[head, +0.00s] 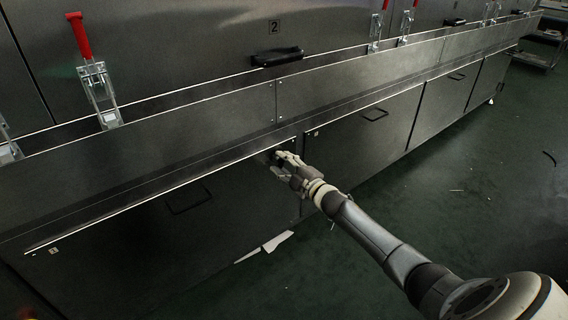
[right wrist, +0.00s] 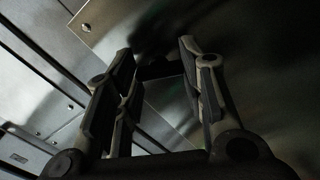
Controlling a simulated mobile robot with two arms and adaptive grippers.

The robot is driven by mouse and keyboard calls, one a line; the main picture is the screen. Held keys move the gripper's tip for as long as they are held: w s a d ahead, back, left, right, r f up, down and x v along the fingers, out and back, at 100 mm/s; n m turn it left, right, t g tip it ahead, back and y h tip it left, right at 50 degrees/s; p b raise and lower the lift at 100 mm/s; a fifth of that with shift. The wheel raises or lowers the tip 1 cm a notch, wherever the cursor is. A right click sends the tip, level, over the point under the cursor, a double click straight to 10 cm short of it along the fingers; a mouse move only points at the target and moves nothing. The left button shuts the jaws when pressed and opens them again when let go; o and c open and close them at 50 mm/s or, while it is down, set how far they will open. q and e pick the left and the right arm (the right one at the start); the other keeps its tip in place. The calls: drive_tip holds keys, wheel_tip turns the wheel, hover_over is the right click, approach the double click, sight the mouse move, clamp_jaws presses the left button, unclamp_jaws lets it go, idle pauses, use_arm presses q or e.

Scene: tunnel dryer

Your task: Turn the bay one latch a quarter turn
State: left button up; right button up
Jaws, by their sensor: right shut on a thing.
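The bay one latch (head: 271,154) is a small dark piece near the panel's upper right corner, mostly hidden by my right gripper (head: 282,160). In the right wrist view the latch (right wrist: 160,70) shows as a dark shape between the two fingers. My right gripper is closed on it, with the fingers pointing at the panel. How far the latch is turned cannot be told. My left gripper is out of view.
A long metal ledge (head: 200,126) runs above the lower panels. Red-handled clamps (head: 79,35) and a black handle (head: 280,56) stand above it. More panels (head: 370,125) continue right. A pale sheet (head: 277,241) lies on the green floor, which is otherwise largely clear.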

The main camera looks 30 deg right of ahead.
drive_tip(key=n, duration=0.4)
drive_tip(key=shift+a+f+n+b, duration=0.1)
drive_tip(key=shift+n+b, duration=0.2)
drive_tip(key=shift+n, duration=0.1)
idle(0.5)
drive_tip(key=o, duration=1)
drive_tip(key=s, duration=0.8)
drive_tip(key=s+d, duration=0.1)
drive_tip(key=s, duration=0.3)
